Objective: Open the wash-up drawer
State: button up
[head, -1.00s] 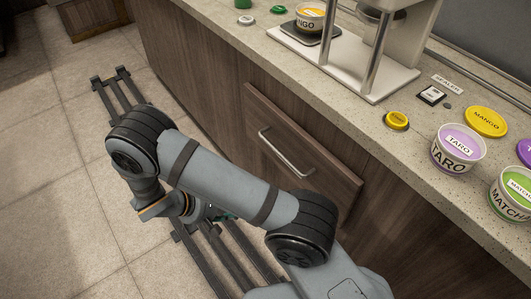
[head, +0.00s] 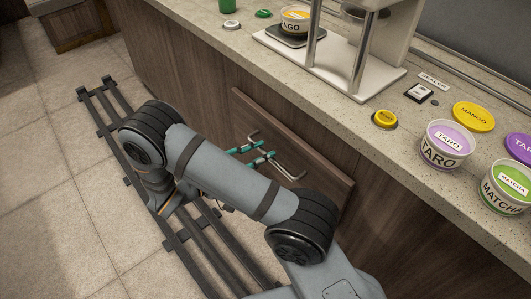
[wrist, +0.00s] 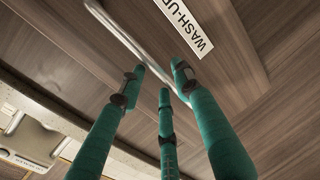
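The wash-up drawer (head: 325,168) is a brown wood-grain front in the counter's side, and it looks shut. Its metal bar handle (head: 288,171) slants across the front. In the wrist view the handle (wrist: 118,28) runs beside a white label (wrist: 190,27) reading "WASH-UP", partly cut off. My gripper (head: 256,153) has teal fingers and is at the handle, over its middle in the head view. In the wrist view my gripper's fingertips (wrist: 160,78) are spread apart, with the bar passing close at their tips. I cannot tell whether they touch it.
The speckled counter (head: 345,115) above holds a white stand (head: 375,85), a yellow lid (head: 473,116), a taro tub (head: 446,146) and a matcha tub (head: 507,188). A dark floor rail (head: 195,245) runs along the cabinet. Tiled floor lies open to the left.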

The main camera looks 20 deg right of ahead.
jog(key=shift+x, duration=1.1)
jog(key=shift+c, duration=1.1)
grip_shut()
